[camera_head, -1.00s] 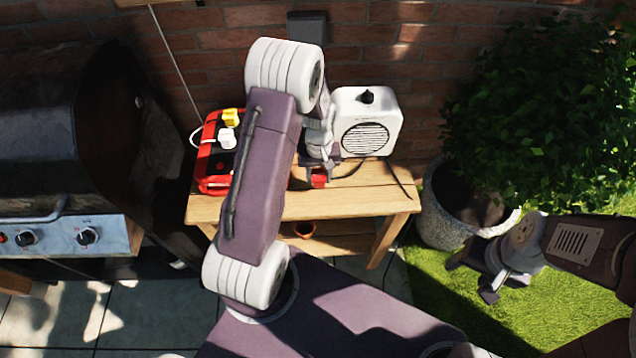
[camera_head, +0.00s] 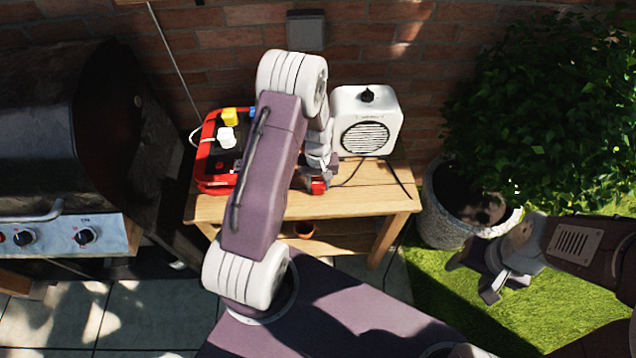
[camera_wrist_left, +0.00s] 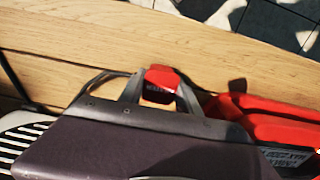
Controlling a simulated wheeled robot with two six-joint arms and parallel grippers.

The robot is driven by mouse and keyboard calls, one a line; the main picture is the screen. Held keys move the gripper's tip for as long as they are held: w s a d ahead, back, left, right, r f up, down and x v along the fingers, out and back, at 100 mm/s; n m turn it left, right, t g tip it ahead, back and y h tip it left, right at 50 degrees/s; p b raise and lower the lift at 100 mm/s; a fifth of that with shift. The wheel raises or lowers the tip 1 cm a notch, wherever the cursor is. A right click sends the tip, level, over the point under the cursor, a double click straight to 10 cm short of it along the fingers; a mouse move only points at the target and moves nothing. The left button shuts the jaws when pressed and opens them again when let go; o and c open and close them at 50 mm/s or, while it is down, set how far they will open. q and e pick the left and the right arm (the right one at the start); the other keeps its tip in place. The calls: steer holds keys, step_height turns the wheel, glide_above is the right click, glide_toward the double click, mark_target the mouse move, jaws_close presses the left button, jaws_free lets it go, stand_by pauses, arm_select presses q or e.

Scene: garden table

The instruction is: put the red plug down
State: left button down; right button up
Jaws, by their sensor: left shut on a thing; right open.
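The red plug (camera_head: 318,187) is between the fingers of my left gripper (camera_head: 314,180), over the front half of the wooden table (camera_head: 350,204). In the left wrist view the red plug (camera_wrist_left: 162,78) shows between the two fingertips (camera_wrist_left: 160,92), which are shut on it. Bare table boards (camera_wrist_left: 90,45) lie behind it there. I cannot tell whether the plug touches the wood. My right gripper (camera_head: 473,279) is open and empty, out over the grass to the right of the table.
A red power strip or cable box (camera_head: 212,184) with yellow and white plugs stands left of my left gripper. A white heater or speaker (camera_head: 367,120) stands behind it, with a dark cable on the table. A grill (camera_head: 60,150) is left; a potted bush (camera_head: 440,215) is right.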

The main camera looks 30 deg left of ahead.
mark_target(318, 183)
arm_select(q)
steer(key=c, duration=0.9)
jaws_free()
steer(key=shift+o, duration=0.2)
step_height(318, 183, up, 13)
steer(key=p, duration=0.2)
steer(key=s+d+r+m, duration=0.1)
steer(key=s+d+m, duration=0.2)
steer(key=s, duration=0.3)
steer(key=s+d+r+m+t, duration=0.1)
steer(key=s+d+r+m, duration=0.1)
steer(key=s, duration=0.4)
steer(key=d+m, duration=0.1)
steer(key=d, duration=0.1)
steer(key=shift+s+d, duration=0.3)
steer(key=shift+s, duration=0.05)
steer(key=shift+r, duration=0.15)
